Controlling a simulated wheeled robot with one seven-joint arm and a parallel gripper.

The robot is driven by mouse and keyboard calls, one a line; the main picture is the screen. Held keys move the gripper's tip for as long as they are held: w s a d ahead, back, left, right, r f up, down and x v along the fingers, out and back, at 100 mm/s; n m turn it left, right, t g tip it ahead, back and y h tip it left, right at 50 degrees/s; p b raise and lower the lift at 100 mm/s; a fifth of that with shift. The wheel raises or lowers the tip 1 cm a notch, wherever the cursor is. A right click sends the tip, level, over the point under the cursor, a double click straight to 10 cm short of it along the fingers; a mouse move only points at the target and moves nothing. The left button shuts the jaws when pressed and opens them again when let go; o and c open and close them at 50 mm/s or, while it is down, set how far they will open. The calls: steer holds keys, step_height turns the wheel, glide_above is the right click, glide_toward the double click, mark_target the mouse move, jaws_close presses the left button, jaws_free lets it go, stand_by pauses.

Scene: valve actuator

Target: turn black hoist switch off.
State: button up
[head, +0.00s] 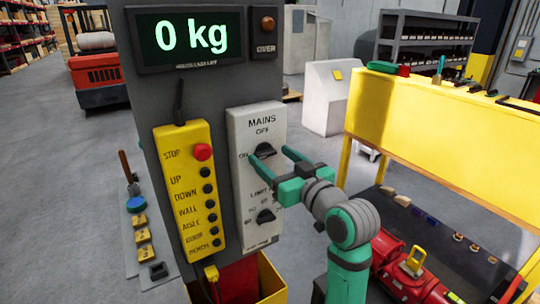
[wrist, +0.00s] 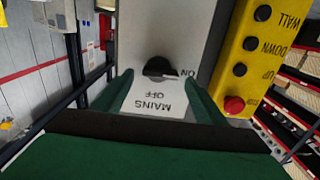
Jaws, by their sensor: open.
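The black MAINS switch (head: 265,150) is a round knob on a pale panel on the grey column, with OFF printed above it and ON at its left. In the wrist view the picture is upside down, and the knob (wrist: 158,67) sits between my two fingers, its bar lying roughly sideways towards the ON mark. My gripper (head: 268,154) is open, with its green fingers on either side of the knob. In the wrist view the gripper (wrist: 160,76) shows gaps to the knob on both sides; I cannot tell any contact.
A second black knob, the LIMIT switch (head: 265,215), is lower on the same panel (head: 243,185). A yellow button pendant (head: 187,170) with a red STOP button (head: 203,152) hangs at the left. The display (head: 190,37) reads 0 kg. A yellow workbench (head: 440,125) stands at the right.

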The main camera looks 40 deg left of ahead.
steer(key=shift+x, duration=1)
steer(key=c, duration=1.1)
steer(key=shift+o, duration=0.2)
